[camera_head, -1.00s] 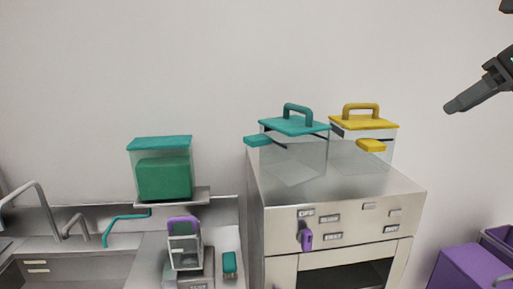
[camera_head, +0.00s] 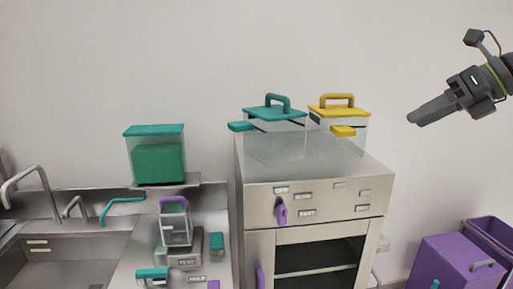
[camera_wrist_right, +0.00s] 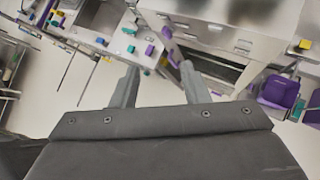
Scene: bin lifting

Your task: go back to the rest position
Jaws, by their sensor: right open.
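My right gripper (camera_head: 412,119) is raised at the upper right of the head view, in front of the bare wall and to the right of the yellow-lidded bin. It touches nothing there. In the right wrist view its two grey fingers (camera_wrist_right: 160,85) stand apart with nothing between them, so it is open and empty. My left gripper does not show in either view.
A steel oven unit (camera_head: 330,190) carries a teal-lidded clear bin (camera_head: 275,113) and a yellow-lidded one (camera_head: 338,110). A green-filled bin (camera_head: 157,160) stands on a shelf. A sink (camera_head: 60,268) is left, purple bins (camera_head: 445,262) are lower right.

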